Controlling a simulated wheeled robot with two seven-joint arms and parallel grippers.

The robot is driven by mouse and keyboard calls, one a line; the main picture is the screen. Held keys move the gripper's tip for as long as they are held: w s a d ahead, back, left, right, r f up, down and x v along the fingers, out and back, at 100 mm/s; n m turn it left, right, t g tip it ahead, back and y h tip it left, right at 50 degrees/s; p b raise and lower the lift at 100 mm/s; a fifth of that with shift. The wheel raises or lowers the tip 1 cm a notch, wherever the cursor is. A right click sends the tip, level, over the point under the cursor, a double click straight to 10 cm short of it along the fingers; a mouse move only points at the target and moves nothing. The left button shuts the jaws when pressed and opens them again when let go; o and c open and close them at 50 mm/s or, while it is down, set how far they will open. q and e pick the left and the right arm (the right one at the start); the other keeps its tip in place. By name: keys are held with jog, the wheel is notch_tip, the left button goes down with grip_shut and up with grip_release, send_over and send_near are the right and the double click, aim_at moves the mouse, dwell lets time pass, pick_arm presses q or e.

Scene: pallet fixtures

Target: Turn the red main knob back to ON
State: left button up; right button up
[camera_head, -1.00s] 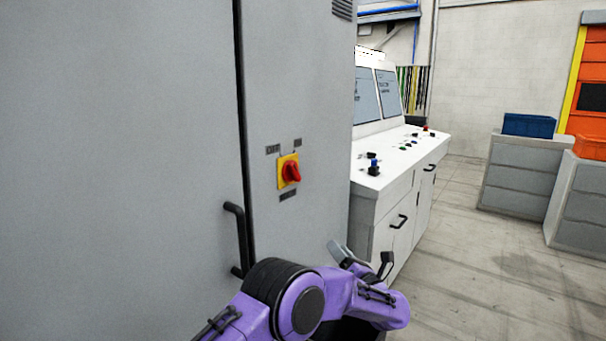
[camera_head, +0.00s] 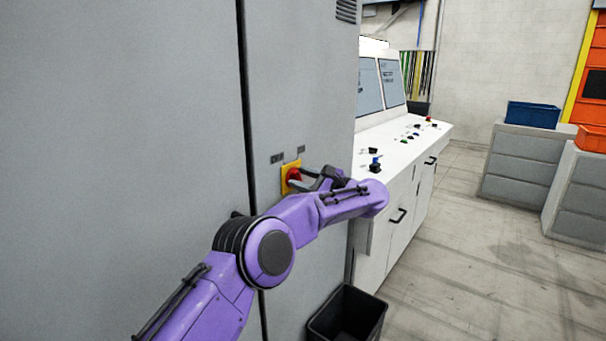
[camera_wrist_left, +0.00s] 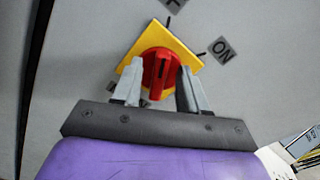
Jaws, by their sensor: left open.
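The red main knob (camera_head: 293,175) sits on a yellow square plate (camera_head: 287,184) on the grey cabinet front. In the left wrist view the red knob (camera_wrist_left: 158,72) shows with its grip bar pointing down the picture between my fingers, and the yellow plate (camera_wrist_left: 188,57) looks tilted. An ON label (camera_wrist_left: 221,49) is to its upper right; another label at the top is cut off. My left gripper (camera_head: 308,177) is at the knob; in the wrist view my left gripper (camera_wrist_left: 158,88) is open, one finger on each side of the grip bar. Contact cannot be told. My right gripper is not in view.
The grey cabinet (camera_head: 200,90) fills the left. A white control desk (camera_head: 400,150) stands right of it. A black bin (camera_head: 347,315) is on the floor by the cabinet. Grey drawer units (camera_head: 520,165) with a blue crate (camera_head: 533,115) stand at the right. The floor between is clear.

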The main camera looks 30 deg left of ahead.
pick_arm(q)
grip_shut()
jog(key=shift+f, duration=0.1)
jog(key=shift+w+m+b, duration=0.1)
jog(key=shift+m+b, duration=0.65)
jog(key=shift+m, duration=0.05)
jog(key=m+b, duration=0.1)
jog(key=m, duration=0.1)
jog(key=shift+m, duration=0.3)
jog(key=shift+w+m+p, duration=0.2)
jog(key=shift+m+p, duration=0.1)
jog(key=shift+m, duration=1.65)
jog(key=shift+w+m+p, duration=0.15)
jog(key=shift+m+p, duration=0.15)
jog(key=shift+m, duration=1.65)
